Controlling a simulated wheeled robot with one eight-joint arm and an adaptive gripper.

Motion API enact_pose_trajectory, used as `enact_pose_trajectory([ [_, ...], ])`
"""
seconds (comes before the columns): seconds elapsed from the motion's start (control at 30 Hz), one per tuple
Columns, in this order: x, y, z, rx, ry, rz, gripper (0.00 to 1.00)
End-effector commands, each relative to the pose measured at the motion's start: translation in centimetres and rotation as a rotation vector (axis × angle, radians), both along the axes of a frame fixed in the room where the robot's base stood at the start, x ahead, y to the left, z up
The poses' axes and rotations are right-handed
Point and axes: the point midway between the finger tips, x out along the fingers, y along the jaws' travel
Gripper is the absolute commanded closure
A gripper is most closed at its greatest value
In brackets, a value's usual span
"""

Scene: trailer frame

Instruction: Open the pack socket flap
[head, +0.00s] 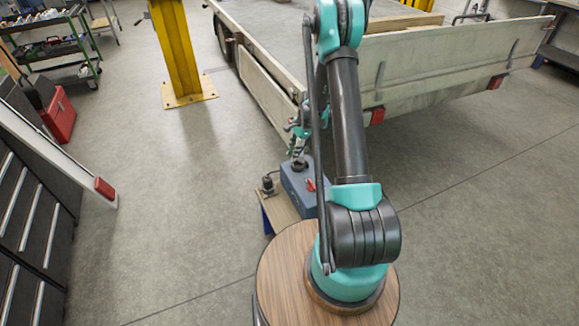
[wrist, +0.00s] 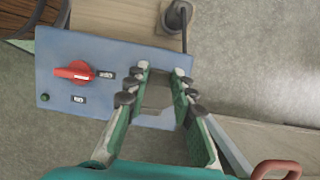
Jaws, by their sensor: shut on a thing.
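The blue-grey pack (head: 296,186) stands on a small wooden stand under my arm. In the wrist view its face (wrist: 55,52) shows a red rotary switch (wrist: 74,70), small white labels and a green button. My gripper (wrist: 162,72) is at the pack's right part, with its two green, white-tipped fingers either side of a grey piece (wrist: 158,97), which looks like the socket flap. The gripper is shut on it. The fingers hide its edges, so its opening angle and the socket behind it cannot be told. In the head view my arm partly covers the pack.
A black plug (wrist: 177,16) with a cable stands on the wooden stand (wrist: 120,22) beside the pack. The trailer (head: 270,85) is behind, a yellow post (head: 178,50) and dark drawers (head: 28,225) to the left. Floor around the stand is clear.

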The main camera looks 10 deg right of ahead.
Motion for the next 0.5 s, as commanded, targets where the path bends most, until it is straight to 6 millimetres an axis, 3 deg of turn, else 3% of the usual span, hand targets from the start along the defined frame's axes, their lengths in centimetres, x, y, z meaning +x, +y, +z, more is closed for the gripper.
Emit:
enact_pose_trajectory([
  [0.5, 0.5, -1.6, 1.9, 0.0, -0.001, -0.001, 0.86],
])
